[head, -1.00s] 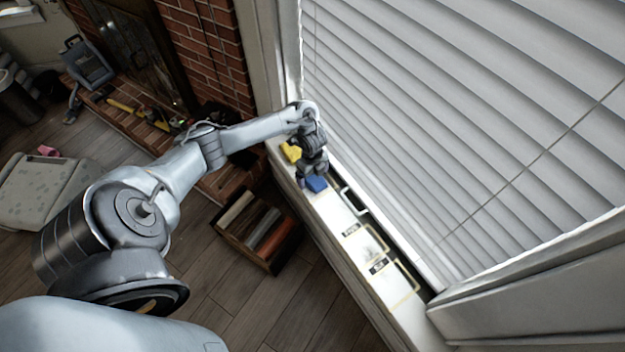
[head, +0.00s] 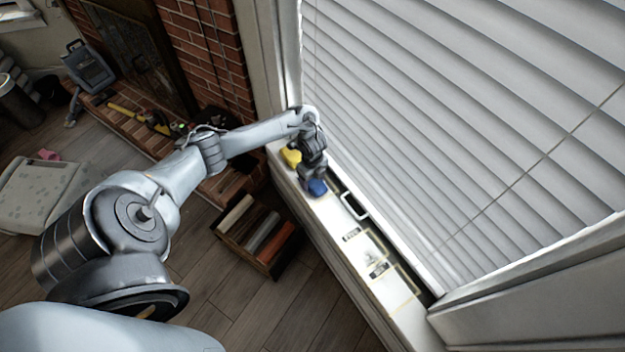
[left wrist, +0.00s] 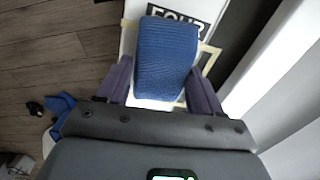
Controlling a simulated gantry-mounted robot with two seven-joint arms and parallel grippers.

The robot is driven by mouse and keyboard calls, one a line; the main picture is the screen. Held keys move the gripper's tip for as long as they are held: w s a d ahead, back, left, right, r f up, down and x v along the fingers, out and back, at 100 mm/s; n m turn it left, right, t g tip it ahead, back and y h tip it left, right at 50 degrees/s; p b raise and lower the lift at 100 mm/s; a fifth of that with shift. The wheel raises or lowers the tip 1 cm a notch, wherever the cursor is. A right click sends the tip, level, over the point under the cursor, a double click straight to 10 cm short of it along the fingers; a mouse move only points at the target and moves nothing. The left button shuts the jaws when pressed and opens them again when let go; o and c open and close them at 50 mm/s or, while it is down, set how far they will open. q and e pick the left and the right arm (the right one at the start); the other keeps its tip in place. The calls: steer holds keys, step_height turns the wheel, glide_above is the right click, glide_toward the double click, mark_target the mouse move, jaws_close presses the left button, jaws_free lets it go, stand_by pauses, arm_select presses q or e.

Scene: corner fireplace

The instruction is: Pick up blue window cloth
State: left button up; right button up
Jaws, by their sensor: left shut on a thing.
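The blue window cloth (head: 317,187) is at the left gripper (head: 312,180), over the white window sill (head: 330,215). In the left wrist view the blue cloth (left wrist: 165,58) stands up between the two purple-grey fingers of the left gripper (left wrist: 163,82), which are shut on it. A yellow cloth (head: 291,157) lies on the sill just left of the gripper. My right gripper is in neither view.
Label cards and outlined frames (head: 377,269) lie along the sill. White blinds (head: 450,110) rise close on its right. A wooden crate with rolled items (head: 257,233) stands on the floor. Another blue piece (left wrist: 62,104) shows at the left wrist view's left edge.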

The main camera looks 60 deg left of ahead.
mark_target(313, 179)
arm_select(q)
step_height(313, 179, up, 4)
steer(key=shift+r+p, duration=0.15)
steer(key=shift+p, duration=0.6)
steer(key=s+d+r+p, duration=0.1)
steer(key=d+r+p, duration=0.4)
steer(key=d, duration=0.6)
steer(key=shift+s+d+r+p, duration=0.3)
steer(key=shift+r+p, duration=0.1)
steer(key=shift+r, duration=0.35)
steer(key=o, duration=0.4)
steer(key=c, duration=0.3)
